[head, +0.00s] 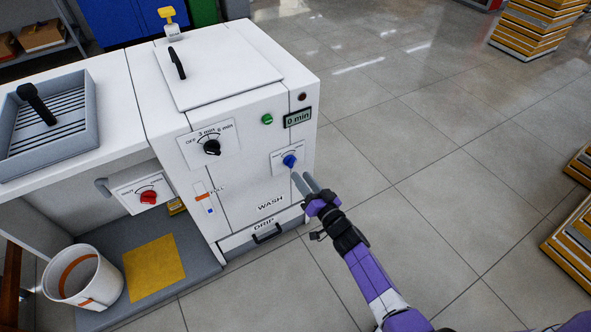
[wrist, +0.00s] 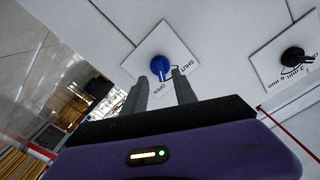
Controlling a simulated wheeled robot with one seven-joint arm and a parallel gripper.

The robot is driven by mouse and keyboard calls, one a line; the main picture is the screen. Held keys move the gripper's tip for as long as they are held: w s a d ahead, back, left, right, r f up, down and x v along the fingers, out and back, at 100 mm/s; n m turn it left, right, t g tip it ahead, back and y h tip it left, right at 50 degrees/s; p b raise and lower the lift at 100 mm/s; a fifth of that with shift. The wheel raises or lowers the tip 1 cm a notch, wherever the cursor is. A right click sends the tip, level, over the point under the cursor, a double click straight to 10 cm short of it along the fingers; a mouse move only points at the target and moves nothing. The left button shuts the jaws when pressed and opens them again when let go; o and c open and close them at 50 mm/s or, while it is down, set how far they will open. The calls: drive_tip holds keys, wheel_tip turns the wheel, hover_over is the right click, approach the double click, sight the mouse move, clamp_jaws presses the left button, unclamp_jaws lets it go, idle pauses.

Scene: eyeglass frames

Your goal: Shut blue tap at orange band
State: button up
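The blue tap (head: 290,160) is a knob on a white plate on the front of the white wash machine (head: 245,180). In the wrist view the blue tap (wrist: 160,65) has its pointer end towards the OPEN label; SHUT is to its right. My gripper (head: 302,177) is just in front of it, and in the wrist view its two fingers (wrist: 158,82) are apart, with the knob beyond and between the tips. I cannot tell if they touch it. The orange band (head: 203,196) is on a narrow gauge beside "FULL", with a blue patch (head: 210,211) below it.
A black dial (head: 212,147) and a "0 min" display (head: 298,117) share the machine front. A red tap (head: 148,197) is at the left, above a white bucket (head: 83,280) and yellow cloth (head: 155,267). A drip drawer (head: 266,235) is below.

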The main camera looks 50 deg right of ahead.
sight(293, 166)
drive_tip(key=b+x, duration=0.1)
drive_tip(key=x, duration=0.4)
clamp_jaws()
